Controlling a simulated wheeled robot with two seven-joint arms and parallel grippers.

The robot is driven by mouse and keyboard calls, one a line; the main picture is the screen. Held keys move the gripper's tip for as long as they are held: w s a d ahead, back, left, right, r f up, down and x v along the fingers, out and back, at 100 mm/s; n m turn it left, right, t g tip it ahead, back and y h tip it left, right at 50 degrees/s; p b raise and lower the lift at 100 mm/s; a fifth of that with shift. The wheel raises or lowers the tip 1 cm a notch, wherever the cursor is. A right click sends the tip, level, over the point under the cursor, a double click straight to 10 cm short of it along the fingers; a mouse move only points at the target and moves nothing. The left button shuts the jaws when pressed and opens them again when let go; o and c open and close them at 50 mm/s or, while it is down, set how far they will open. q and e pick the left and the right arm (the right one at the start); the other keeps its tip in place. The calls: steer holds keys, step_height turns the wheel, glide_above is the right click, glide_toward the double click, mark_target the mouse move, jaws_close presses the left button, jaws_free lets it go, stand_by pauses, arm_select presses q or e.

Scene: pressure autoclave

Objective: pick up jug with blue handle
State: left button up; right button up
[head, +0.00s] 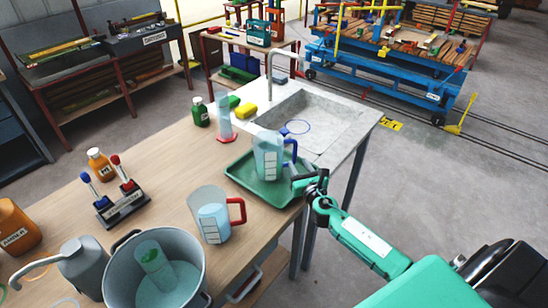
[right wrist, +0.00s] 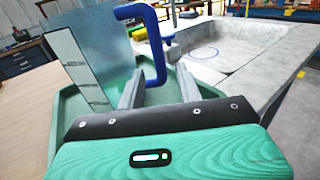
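The jug with the blue handle (head: 267,157) is clear, holds pale liquid, and stands upright in a green tray (head: 241,177) beside the sink. Its blue handle faces right, toward my right gripper (head: 306,178). In the right wrist view the jug (right wrist: 92,62) is at the left, and its handle (right wrist: 158,62) shows between the two grey fingers of my right gripper (right wrist: 160,86). The fingers are apart, with gaps beside the handle. Another jug with a red handle (head: 212,217) stands nearer on the table. My left gripper is not in view.
The wooden table (head: 170,160) also bears a grey bucket (head: 120,262), a rack with red and blue tools (head: 122,205), a red-based cylinder (head: 225,120) and a green bottle (head: 200,112). The sink (head: 310,122) with a tall tap lies behind the tray.

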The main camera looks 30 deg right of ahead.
mark_target(294, 162)
steer(key=w, duration=0.2)
steer(key=w+d, duration=0.1)
steer(key=w, duration=0.1)
steer(key=shift+w+r+p, duration=0.2)
steer(key=shift+w+p, duration=0.2)
jaws_close()
